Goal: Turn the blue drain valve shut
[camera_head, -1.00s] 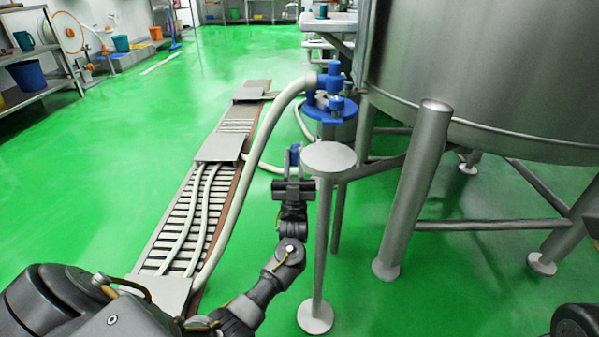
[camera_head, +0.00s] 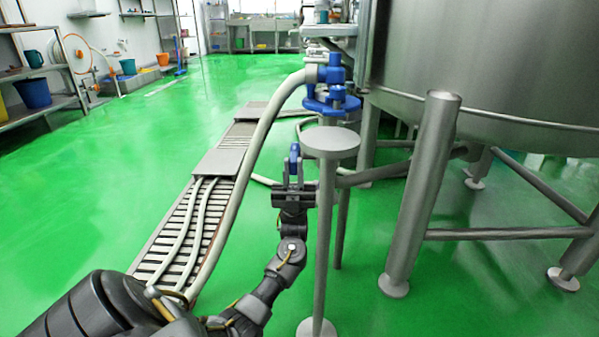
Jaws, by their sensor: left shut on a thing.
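My left gripper (camera_head: 293,172) is near the middle of the view, left of a round-topped grey stand. It is shut on a small upright blue piece (camera_head: 294,151), which looks like the blue drain valve's handle. The fingers hide part of it, and I cannot see what it joins to. A larger blue fitting (camera_head: 331,72) with a blue disc (camera_head: 331,105) stands behind the stand, apart from the gripper. A pale hose (camera_head: 265,130) runs from that fitting to the floor. My right gripper is not in view.
The grey stand (camera_head: 330,143) is close on the right of my left gripper. A steel tank (camera_head: 490,70) on thick legs (camera_head: 424,190) fills the right side. A floor drain grate (camera_head: 185,235) with hoses lies to the left. The green floor (camera_head: 120,140) is open at left.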

